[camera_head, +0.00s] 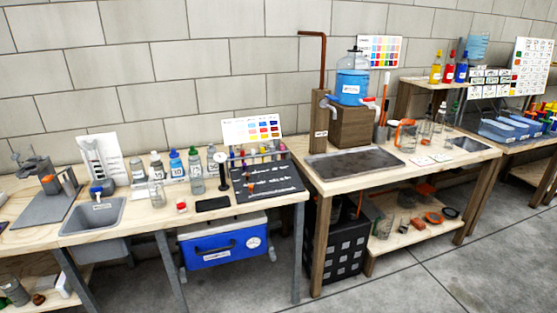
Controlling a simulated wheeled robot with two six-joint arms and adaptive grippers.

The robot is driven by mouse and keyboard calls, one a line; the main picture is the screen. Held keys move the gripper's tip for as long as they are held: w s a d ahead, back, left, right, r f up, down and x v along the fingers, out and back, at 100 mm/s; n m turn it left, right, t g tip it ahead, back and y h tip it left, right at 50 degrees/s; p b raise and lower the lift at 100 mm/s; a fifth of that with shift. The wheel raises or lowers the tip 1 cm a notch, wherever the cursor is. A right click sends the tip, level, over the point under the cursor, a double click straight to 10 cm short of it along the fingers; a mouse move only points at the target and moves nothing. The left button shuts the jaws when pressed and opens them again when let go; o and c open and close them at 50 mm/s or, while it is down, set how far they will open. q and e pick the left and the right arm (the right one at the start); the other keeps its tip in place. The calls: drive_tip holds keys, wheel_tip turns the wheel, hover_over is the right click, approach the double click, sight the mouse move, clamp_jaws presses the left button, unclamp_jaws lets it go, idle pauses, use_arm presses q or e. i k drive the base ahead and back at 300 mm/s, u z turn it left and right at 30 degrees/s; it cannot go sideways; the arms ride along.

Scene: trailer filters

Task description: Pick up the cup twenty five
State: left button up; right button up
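I cannot make out a cup marked twenty five; labels are too small to read at this distance. Clear vessels that may be cups stand in several places. A small clear jar (157,196) is on the left bench. A clear vessel with an orange handle (405,136) stands on the middle bench, with another clear vessel (425,127) to its right. More clear containers (384,222) are on the shelf below. Neither of my grippers is in view.
The left bench (130,215) holds a sink (95,216), bottles (196,172) and a black board (266,182). A blue water jug (352,80) stands behind the middle basin (352,163). The front floor is clear.

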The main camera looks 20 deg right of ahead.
sight(181, 207)
drive_tip(key=z, duration=0.65)
drive_tip(key=i, duration=1.5)
drive_tip(key=u, duration=0.15)
